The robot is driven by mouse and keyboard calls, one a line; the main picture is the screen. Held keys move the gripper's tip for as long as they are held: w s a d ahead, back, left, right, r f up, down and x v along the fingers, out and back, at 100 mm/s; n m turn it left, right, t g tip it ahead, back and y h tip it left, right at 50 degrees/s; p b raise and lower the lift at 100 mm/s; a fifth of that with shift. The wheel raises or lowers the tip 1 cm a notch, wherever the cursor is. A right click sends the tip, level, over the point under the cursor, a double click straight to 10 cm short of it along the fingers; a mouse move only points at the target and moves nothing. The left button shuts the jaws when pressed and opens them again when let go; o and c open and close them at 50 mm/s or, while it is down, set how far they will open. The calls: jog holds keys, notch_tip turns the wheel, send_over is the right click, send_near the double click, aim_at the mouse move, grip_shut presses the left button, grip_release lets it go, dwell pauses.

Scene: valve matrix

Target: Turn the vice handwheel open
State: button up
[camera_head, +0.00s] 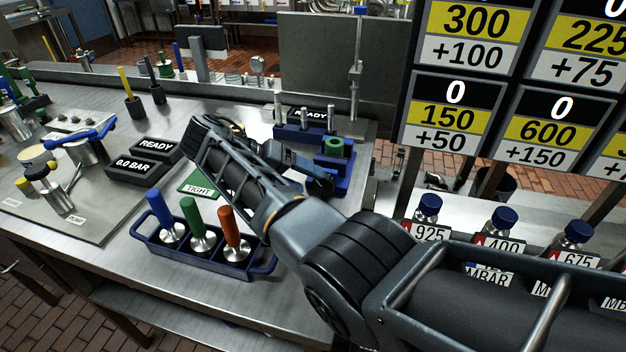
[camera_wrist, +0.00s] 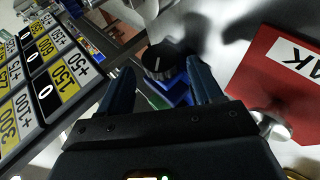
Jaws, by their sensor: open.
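The blue vice (camera_head: 338,174) stands on the steel bench in the head view, with a green ring-shaped part (camera_head: 334,146) at its top. In the wrist view its dark, ridged handwheel (camera_wrist: 160,58) with a white mark line lies ahead of my gripper (camera_wrist: 161,72). Blue vice body (camera_wrist: 180,95) shows below the handwheel. My two fingers are spread apart, one to each side of the handwheel in the picture. I cannot tell whether they touch it. In the head view my arm reaches over the bench to the vice, and the fingertips are hard to make out.
A blue tray (camera_head: 262,268) with blue, green and orange-handled tools stands at the front. A green "TIGHT" sign (camera_head: 199,189) lies behind it. A red labelled block (camera_wrist: 280,85) is close right in the wrist view. Number boards (camera_head: 455,117) and blue-capped bottles (camera_head: 500,228) stand right.

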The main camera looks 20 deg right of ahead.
jog(key=shift+v, duration=1.95)
jog(key=shift+o, duration=1.4)
jog(key=shift+w+a, duration=0.1)
jog(key=shift+a, duration=0.15)
jog(key=b, duration=0.1)
jog(key=a+t+y+b, duration=0.1)
jog(key=b, duration=0.1)
jog(key=shift+w+a+r, duration=0.1)
jog(key=shift+w+a, duration=0.25)
jog(key=shift+w, duration=0.05)
jog(key=y+b, duration=0.1)
jog(key=b, duration=0.2)
jog(key=m+t+y+b, duration=0.1)
jog(key=t+y+b, duration=0.1)
jog(key=b, duration=0.2)
send_near(320, 184)
jog(key=x, duration=0.9)
jog(key=shift+d+f, duration=0.2)
jog(key=shift+f, duration=0.05)
